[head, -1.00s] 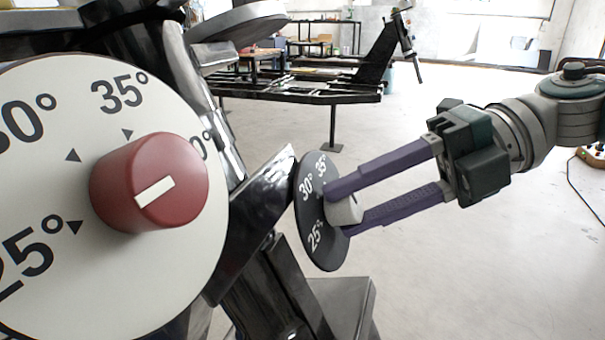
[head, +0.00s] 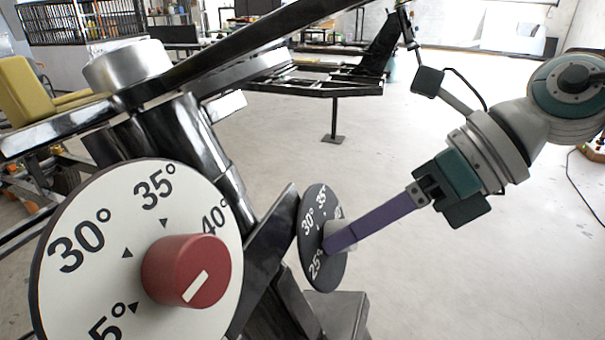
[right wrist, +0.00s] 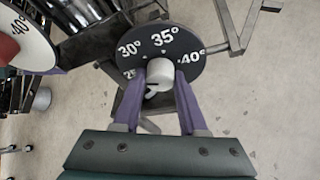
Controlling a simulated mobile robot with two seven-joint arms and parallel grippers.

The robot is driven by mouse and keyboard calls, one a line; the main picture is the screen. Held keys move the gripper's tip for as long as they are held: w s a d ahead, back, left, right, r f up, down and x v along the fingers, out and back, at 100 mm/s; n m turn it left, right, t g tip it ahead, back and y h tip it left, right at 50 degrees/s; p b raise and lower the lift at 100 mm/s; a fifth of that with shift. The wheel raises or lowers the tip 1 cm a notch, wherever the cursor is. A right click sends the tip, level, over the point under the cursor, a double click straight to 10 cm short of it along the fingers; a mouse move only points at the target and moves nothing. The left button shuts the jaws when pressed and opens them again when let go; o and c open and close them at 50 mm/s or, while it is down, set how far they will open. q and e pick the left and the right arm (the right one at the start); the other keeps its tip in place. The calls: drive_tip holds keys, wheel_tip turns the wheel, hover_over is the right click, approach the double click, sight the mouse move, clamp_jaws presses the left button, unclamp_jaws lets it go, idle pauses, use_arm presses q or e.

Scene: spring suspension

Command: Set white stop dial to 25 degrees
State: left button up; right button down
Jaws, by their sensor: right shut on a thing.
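The white stop dial (head: 333,228) is a white knob on a round black plate (head: 312,222) marked in degrees. It also shows in the right wrist view (right wrist: 160,71), where 30, 35 and 40 read clearly and 25 is partly hidden by a finger. My right gripper (head: 332,240) is shut on the white knob, with a purple finger on each side of it in the right wrist view (right wrist: 160,80). In the head view one finger hides the other. The knob's exact setting is hard to tell. My left gripper is not in view.
A larger white plate (head: 85,285) with a red knob (head: 187,270) stands at the left, close to the black plate. Black frame bars (head: 265,240) run between and behind them. Open grey floor (head: 430,290) lies to the right.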

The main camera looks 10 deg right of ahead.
drive_tip(key=shift+a+n+t+h+p, duration=0.1)
drive_tip(key=shift+n+t+h+p, duration=0.35)
drive_tip(key=shift+n+p, duration=0.6)
drive_tip(key=shift+n, duration=0.25)
drive_tip(key=shift+c, duration=2.2)
unclamp_jaws()
drive_tip(key=p+v, duration=0.2)
drive_tip(key=v, duration=0.8)
drive_tip(key=shift+s, duration=0.15)
